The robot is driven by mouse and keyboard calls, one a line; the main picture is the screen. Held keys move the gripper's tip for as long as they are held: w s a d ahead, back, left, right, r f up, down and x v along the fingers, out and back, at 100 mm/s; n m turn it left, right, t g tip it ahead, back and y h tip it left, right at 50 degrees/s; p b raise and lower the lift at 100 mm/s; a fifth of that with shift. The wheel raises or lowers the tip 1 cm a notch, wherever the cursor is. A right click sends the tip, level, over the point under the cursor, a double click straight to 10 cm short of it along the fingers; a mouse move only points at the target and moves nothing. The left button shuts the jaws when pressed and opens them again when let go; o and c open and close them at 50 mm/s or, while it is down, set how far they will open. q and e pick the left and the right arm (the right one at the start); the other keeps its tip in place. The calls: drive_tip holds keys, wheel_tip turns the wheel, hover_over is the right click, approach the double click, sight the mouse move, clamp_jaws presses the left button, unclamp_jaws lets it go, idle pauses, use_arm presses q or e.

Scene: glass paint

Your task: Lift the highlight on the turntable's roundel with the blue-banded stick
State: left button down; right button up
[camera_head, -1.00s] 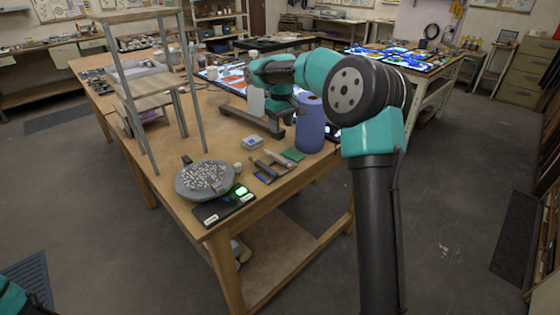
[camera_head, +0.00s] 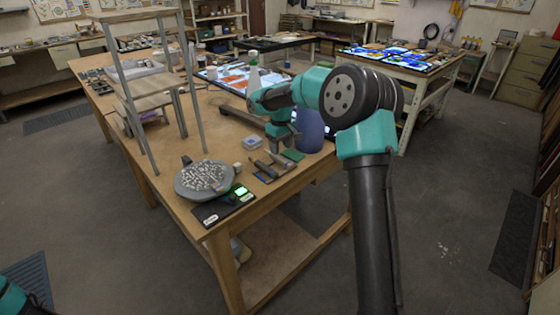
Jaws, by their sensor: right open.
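The round grey turntable (camera_head: 178,186) sits at the near corner of the wooden table, with a pale speckled roundel (camera_head: 205,176) on top. Several small sticks (camera_head: 263,168) lie side by side to the right of the turntable, beside a green pad. A bit of blue shows by them, but I cannot tell which stick has the blue band. My right gripper (camera_head: 281,146) points down above and just behind the sticks, empty and open, though its finger gap is small to see. Only a teal piece of my left arm shows at the lower left corner; its gripper is out of view.
A dark device with a lit green display (camera_head: 240,190) lies right of the turntable. A blue-violet cylinder (camera_head: 312,134) stands close behind my right gripper. The green pad (camera_head: 293,154) and a small light box (camera_head: 252,143) lie nearby. A tall wooden stand (camera_head: 203,112) rises at the left.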

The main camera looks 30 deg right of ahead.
sight(280, 157)
drive_tip(key=shift+a+f, duration=0.15)
drive_tip(key=shift+f, duration=2.2)
drive_tip(key=shift+c, duration=0.3)
clamp_jaws()
drive_tip(key=shift+r, duration=0.2)
drive_tip(key=shift+r, duration=1.35)
drive_tip(key=shift+s+a+r, duration=0.1)
drive_tip(key=shift+s+r, duration=0.1)
drive_tip(key=shift+r, duration=0.1)
drive_tip(key=s+a+r, duration=0.1)
drive_tip(key=s+a, duration=0.7)
drive_tip(key=s, duration=0.5)
drive_tip(key=shift+a+r, duration=0.15)
drive_tip(key=shift+a, duration=0.05)
drive_tip(key=shift+s, duration=0.1)
